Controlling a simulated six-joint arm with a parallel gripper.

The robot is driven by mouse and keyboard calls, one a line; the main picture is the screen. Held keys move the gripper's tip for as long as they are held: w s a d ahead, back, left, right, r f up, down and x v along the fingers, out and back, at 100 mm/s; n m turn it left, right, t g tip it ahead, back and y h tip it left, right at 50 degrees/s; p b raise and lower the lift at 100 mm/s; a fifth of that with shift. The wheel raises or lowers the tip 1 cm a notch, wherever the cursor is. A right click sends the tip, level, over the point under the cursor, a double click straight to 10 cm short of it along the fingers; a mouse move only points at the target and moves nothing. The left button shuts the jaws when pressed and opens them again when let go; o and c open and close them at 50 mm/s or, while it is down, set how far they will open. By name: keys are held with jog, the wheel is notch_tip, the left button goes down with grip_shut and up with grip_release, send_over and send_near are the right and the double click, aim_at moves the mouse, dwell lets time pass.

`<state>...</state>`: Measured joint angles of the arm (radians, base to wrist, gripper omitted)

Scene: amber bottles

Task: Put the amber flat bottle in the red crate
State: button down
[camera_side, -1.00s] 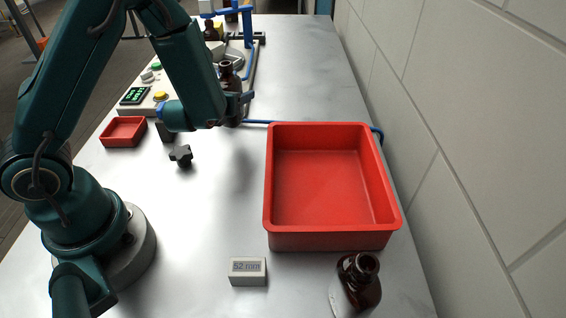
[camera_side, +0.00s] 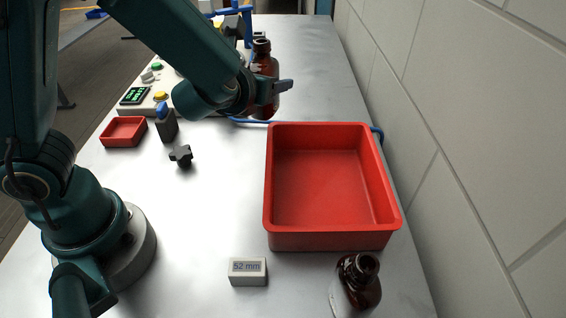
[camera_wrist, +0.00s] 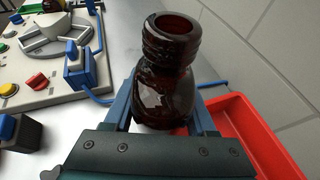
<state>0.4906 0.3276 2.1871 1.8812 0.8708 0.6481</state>
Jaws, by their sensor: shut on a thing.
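The amber flat bottle (camera_side: 264,66) is upright, held between the fingers of my gripper (camera_side: 270,92). In the side view it is above the table, just behind the far edge of the red crate (camera_side: 283,243). The wrist view shows the brown bottle (camera_wrist: 167,85) with its open neck up, and my gripper (camera_wrist: 162,118) shut on its body. The crate is empty and also shows at the lower right of the wrist view (camera_wrist: 245,118). My gripper hides part of the bottle's lower body.
A second amber bottle (camera_side: 362,284) stands at the crate's near right corner. A label block (camera_side: 248,271), a black knob (camera_side: 181,155) and a small red tray (camera_side: 123,131) are on the table. A control panel (camera_side: 140,100) is at the back left. A wall runs along the right.

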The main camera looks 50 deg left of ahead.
jog(key=w+d+f, duration=0.1)
jog(key=d+f, duration=0.1)
jog(key=d, duration=0.2)
jog(key=d+f, duration=0.2)
jog(key=d, duration=0.2)
jog(key=w+d+f, duration=0.1)
jog(key=d+f, duration=0.2)
jog(key=d, duration=0.1)
jog(key=shift+w+d, duration=0.1)
jog(key=shift+w, duration=0.2)
jog(key=shift+f, duration=2)
jog(key=shift+f, duration=0.15)
jog(key=shift+c, duration=1)
grip_release()
jog(key=shift+r, duration=0.25)
jog(key=v, duration=0.7)
jog(key=shift+s, duration=0.25)
